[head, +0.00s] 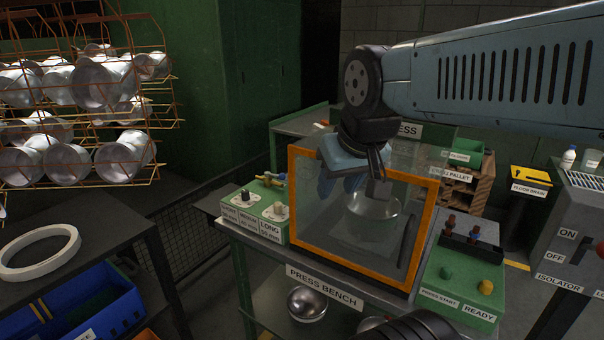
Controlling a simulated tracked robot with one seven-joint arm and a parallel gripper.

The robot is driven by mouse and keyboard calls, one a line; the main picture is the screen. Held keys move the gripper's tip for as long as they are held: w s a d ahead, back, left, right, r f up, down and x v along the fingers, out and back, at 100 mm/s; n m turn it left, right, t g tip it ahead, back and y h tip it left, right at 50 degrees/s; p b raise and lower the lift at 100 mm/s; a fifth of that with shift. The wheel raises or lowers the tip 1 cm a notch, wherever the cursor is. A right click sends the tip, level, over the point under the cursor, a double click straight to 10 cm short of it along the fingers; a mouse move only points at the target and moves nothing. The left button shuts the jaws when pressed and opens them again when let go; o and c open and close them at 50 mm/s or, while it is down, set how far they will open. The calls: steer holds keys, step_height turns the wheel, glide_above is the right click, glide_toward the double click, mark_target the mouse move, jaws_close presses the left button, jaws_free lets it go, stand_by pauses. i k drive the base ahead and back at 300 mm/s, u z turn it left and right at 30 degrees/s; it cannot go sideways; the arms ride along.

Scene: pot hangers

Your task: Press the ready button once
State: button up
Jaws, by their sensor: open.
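The ready button is a yellow knob (485,287) on the green control panel (463,266) at the right front of the press bench, above a READY label. A dark green button (446,272) labelled PRESS START sits to its left. My gripper (378,188) points down in front of the clear, orange-framed guard of the press, left of and above the yellow button and apart from it. My gripper is open and seems empty. Its fingertips are small and dark, so their gap is hard to see.
The orange-framed guard (430,225) has a silver bowl (372,215) behind it. A black tray (470,248) with red and blue items stands behind the buttons. A green box (255,211) with dials is at the bench's left. An isolator cabinet (570,235) stands at the right.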

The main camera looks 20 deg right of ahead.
mark_target(486, 286)
steer(key=k, duration=0.7)
steer(key=z, duration=0.6)
steer(key=k, duration=0.8)
steer(key=u, duration=0.35)
steer(key=i, duration=1)
steer(key=z, duration=0.05)
